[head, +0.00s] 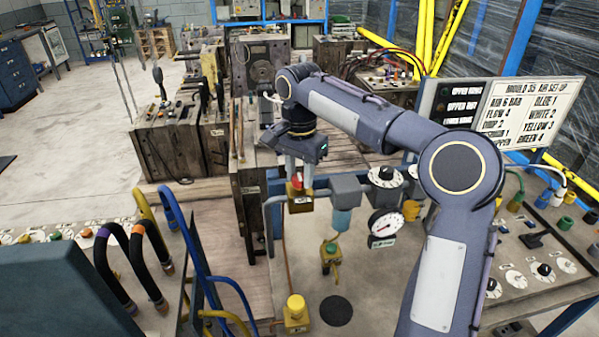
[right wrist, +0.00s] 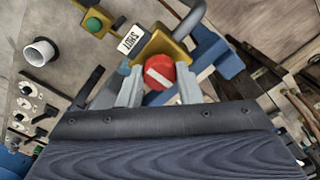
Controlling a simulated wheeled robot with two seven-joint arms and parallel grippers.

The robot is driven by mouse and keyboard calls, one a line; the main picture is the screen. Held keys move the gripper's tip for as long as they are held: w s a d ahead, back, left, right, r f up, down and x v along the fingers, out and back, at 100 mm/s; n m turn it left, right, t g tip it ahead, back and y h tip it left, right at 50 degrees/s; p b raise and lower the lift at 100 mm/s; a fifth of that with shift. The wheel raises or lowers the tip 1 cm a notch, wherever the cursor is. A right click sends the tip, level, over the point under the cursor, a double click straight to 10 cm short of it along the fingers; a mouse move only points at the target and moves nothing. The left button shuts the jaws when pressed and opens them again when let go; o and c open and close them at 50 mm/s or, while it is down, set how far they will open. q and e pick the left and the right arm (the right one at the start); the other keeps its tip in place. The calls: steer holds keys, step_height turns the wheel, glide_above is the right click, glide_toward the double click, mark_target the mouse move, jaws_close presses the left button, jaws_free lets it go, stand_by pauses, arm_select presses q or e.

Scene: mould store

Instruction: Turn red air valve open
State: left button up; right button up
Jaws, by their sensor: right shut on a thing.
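The red air valve (head: 297,182) is a red knob on a yellow body, mounted on the pipework in the middle of the head view. In the right wrist view the red knob (right wrist: 160,72) shows a white bar across its face. A white tag (right wrist: 131,39) beside it reads SHUT. My right gripper (head: 298,174) points down over the valve, and in the wrist view its two fingers (right wrist: 160,80) stand on either side of the knob, closed on it. The fingers hide part of the knob's sides. My left gripper is not in view.
A pressure gauge (head: 384,226) and a grey regulator with a blue bowl (head: 342,217) sit right of the valve. A green-knobbed valve (head: 330,248) and a yellow-knobbed one (head: 296,305) are below. A sign board (head: 523,113) stands at right. Wooden mould blocks (head: 250,190) are close on the left.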

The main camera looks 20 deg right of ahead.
steer(key=n+p, duration=0.1)
steer(key=n, duration=0.1)
steer(key=n+p, duration=0.1)
steer(key=p, duration=0.1)
steer(key=shift+r+n, duration=0.2)
steer(key=shift+n, duration=0.2)
steer(key=n+p, duration=0.2)
steer(key=n, duration=0.2)
steer(key=shift+n, duration=0.3)
steer(key=n+p, duration=0.2)
steer(key=n, duration=0.2)
steer(key=n+p, duration=0.1)
steer(key=n, duration=0.4)
steer(key=shift+f+p, duration=0.15)
steer(key=shift+p, duration=0.15)
steer(key=o, duration=1)
steer(key=shift+c, duration=0.2)
